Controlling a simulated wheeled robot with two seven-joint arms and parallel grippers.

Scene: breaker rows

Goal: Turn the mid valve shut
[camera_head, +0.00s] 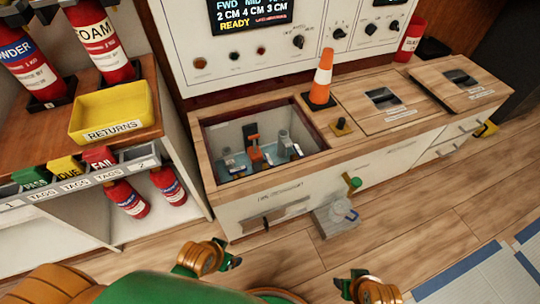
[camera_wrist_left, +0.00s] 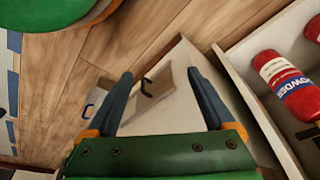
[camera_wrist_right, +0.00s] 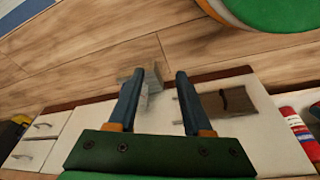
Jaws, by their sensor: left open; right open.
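An open compartment (camera_head: 207,140) in the wooden counter holds a small group of fittings. One is a fitting with a black top and orange base (camera_head: 252,145) near its middle, and a grey fitting (camera_head: 284,139) stands to the right. Blue and white parts lie around them. No label that I can read tells which is the mid valve. My left gripper (camera_head: 208,258) is open and empty, in front of and below the counter; its parted fingers show in the left wrist view (camera_wrist_left: 160,75). My right gripper (camera_head: 358,283) is open and empty, farther right; it also shows in the right wrist view (camera_wrist_right: 160,75).
A control panel rises behind. A shelf with a yellow RETURNS tray (camera_head: 140,105) and extinguishers is left.

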